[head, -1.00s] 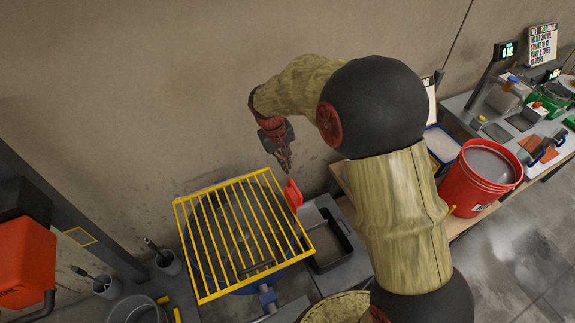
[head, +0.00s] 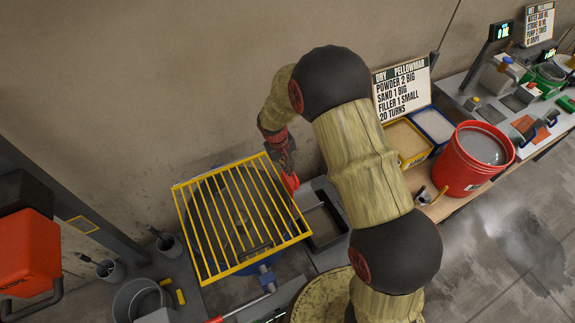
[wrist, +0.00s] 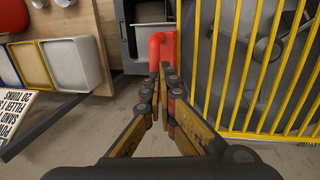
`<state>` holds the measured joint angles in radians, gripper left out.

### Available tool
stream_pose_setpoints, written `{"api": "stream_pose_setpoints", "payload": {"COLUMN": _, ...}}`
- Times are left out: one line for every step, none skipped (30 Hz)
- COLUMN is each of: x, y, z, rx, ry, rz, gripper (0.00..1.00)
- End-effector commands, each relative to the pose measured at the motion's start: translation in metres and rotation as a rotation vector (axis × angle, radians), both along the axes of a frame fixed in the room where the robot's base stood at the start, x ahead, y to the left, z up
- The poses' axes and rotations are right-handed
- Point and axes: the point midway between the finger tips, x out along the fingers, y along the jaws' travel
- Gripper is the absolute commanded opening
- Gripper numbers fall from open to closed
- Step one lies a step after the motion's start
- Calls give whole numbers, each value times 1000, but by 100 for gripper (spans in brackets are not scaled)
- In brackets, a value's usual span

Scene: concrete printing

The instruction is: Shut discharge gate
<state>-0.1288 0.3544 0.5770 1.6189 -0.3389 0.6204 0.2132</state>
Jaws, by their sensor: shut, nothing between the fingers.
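The mixer drum lies under a yellow bar grate (head: 240,215); the grate also fills the right of the wrist view (wrist: 263,70). A red lever-like part (head: 291,182), apparently the discharge gate's handle, sits at the grate's right edge. In the wrist view the red part (wrist: 160,45) is a bent piece just beyond my fingertips. My gripper (head: 287,168) is above and close to it, pointing down. In the wrist view my gripper (wrist: 164,72) has its fingers together and empty. Whether the tips touch the red part I cannot tell. The gate itself is hidden.
A dark open tray (head: 325,222) stands right of the mixer. Beyond it are a yellow bin (head: 403,140), a blue bin (head: 433,123) and a red bucket (head: 478,158). A grey pot (head: 135,300) and cups stand at the lower left. The wall is close behind.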

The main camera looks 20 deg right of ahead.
Motion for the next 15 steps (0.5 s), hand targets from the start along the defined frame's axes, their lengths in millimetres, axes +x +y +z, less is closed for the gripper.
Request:
{"api": "stream_pose_setpoints", "payload": {"x": 0, "y": 0, "z": 0, "rx": 0, "ry": 0, "rz": 0, "gripper": 0}}
{"api": "stream_pose_setpoints", "payload": {"x": 0, "y": 0, "z": 0, "rx": 0, "ry": 0, "rz": 0, "gripper": 0}}
{"api": "stream_pose_setpoints", "payload": {"x": 0, "y": 0, "z": 0, "rx": 0, "ry": 0, "rz": 0, "gripper": 0}}
{"api": "stream_pose_setpoints", "payload": {"x": 0, "y": 0, "z": 0, "rx": 0, "ry": 0, "rz": 0, "gripper": 0}}
{"api": "stream_pose_setpoints", "payload": {"x": 0, "y": 0, "z": 0, "rx": 0, "ry": 0, "rz": 0, "gripper": 0}}
{"api": "stream_pose_setpoints", "payload": {"x": 0, "y": 0, "z": -1, "rx": 0, "ry": 0, "rz": 0, "gripper": 0}}
{"api": "stream_pose_setpoints", "payload": {"x": 0, "y": 0, "z": -2, "rx": 0, "ry": 0, "rz": 0, "gripper": 0}}
{"api": "stream_pose_setpoints", "payload": {"x": 0, "y": 0, "z": -3, "rx": 0, "ry": 0, "rz": 0, "gripper": 0}}
{"api": "stream_pose_setpoints", "payload": {"x": 0, "y": 0, "z": -5, "rx": 0, "ry": 1, "rz": 0, "gripper": 0}}
{"api": "stream_pose_setpoints", "payload": {"x": 0, "y": 0, "z": -8, "rx": 0, "ry": 1, "rz": 0, "gripper": 0}}
{"api": "stream_pose_setpoints", "payload": {"x": 0, "y": 0, "z": -11, "rx": 0, "ry": 1, "rz": 0, "gripper": 0}}
{"api": "stream_pose_setpoints", "payload": {"x": 0, "y": 0, "z": -15, "rx": 0, "ry": 1, "rz": 0, "gripper": 0}}
{"api": "stream_pose_setpoints", "payload": {"x": 0, "y": 0, "z": -18, "rx": 0, "ry": 1, "rz": 0, "gripper": 0}}
{"api": "stream_pose_setpoints", "payload": {"x": 0, "y": 0, "z": -22, "rx": 0, "ry": 1, "rz": 0, "gripper": 0}}
{"api": "stream_pose_setpoints", "payload": {"x": 0, "y": 0, "z": -28, "rx": 0, "ry": 1, "rz": 0, "gripper": 0}}
